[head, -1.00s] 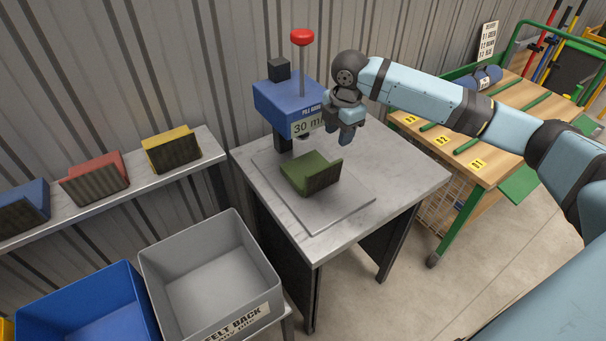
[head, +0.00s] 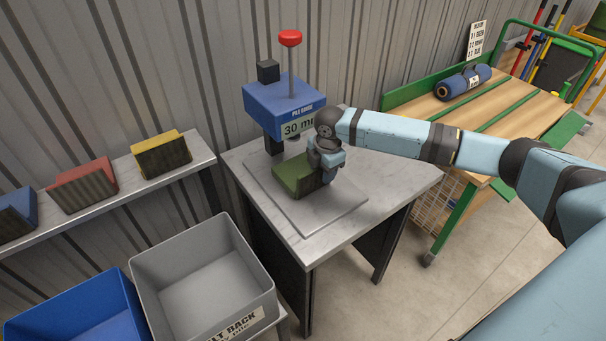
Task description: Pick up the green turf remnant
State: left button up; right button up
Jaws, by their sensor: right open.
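The green turf remnant (head: 291,179) lies on the grey plate of the metal table, under the blue pile gauge (head: 284,103) that reads 30 mm. It is a folded piece with a dark backing face. My right gripper (head: 326,176) is open at the remnant's right side and hides part of it. I cannot tell whether the fingers touch it or stand on both sides of its edge. My left gripper is not in view.
Blue, red (head: 82,186) and yellow (head: 161,154) remnants stand on a shelf at left. A grey bin (head: 205,280) and a blue bin (head: 80,315) are below it. A wooden bench with a blue roll (head: 462,83) is at right.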

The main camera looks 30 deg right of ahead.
jog(key=shift+f, duration=0.2)
jog(key=shift+c, duration=0.4)
grip_shut()
jog(key=shift+r, duration=0.2)
